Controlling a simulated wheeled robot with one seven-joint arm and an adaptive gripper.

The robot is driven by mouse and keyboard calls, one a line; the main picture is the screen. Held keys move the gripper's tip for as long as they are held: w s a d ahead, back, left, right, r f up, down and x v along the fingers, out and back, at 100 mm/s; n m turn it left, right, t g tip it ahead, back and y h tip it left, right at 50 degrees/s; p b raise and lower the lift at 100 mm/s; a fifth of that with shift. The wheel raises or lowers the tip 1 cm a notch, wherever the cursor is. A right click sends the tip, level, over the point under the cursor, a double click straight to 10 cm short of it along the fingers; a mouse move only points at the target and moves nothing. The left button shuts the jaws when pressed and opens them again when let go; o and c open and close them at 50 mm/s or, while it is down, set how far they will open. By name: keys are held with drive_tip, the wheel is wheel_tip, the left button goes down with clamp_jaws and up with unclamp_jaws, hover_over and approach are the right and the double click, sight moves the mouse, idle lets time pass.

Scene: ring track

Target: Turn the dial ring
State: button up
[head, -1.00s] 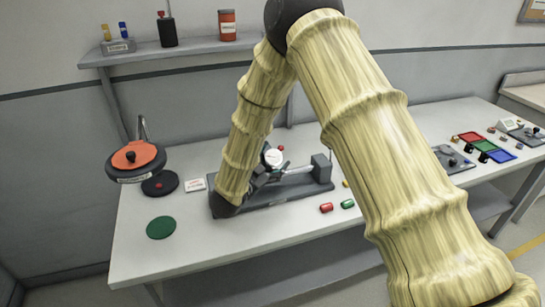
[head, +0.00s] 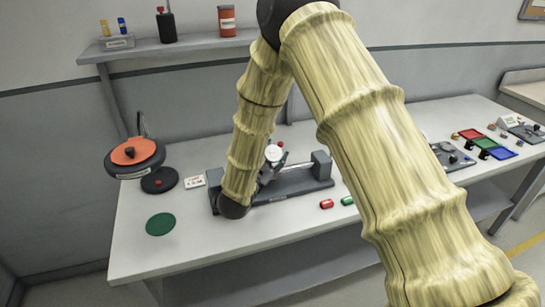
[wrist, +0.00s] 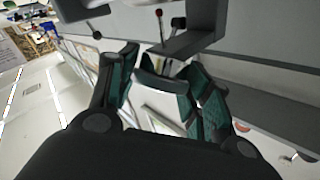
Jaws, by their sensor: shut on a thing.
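The dial (head: 274,153) has a small white face and stands on a long dark grey base (head: 315,187) on the bench. A red knob shows just above it. My gripper (head: 268,174) is at the dial, reaching in from the front left, and is shut on the dial ring. Part of the dial and the contact are hidden behind my fingers in the head view. In the wrist view, the teal-padded fingers (wrist: 157,85) close around a small grey part, and the dial face cannot be made out.
A grey block (head: 321,165) stands at the right end of the base. A red cylinder (head: 326,204) and a green one (head: 347,201) lie in front. A green disc (head: 160,224) and an orange-topped round device (head: 135,155) are at left.

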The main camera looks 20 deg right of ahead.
drive_tip(key=shift+s+d+n+t+y+b, duration=0.1)
drive_tip(key=shift+n+t+y+b, duration=0.9)
drive_tip(key=shift+n+t+y, duration=0.9)
drive_tip(key=shift+n, duration=0.4)
drive_tip(key=o, duration=1)
drive_tip(key=shift+o, duration=0.2)
drive_tip(key=v, duration=1.2)
drive_tip(key=shift+f, duration=0.2)
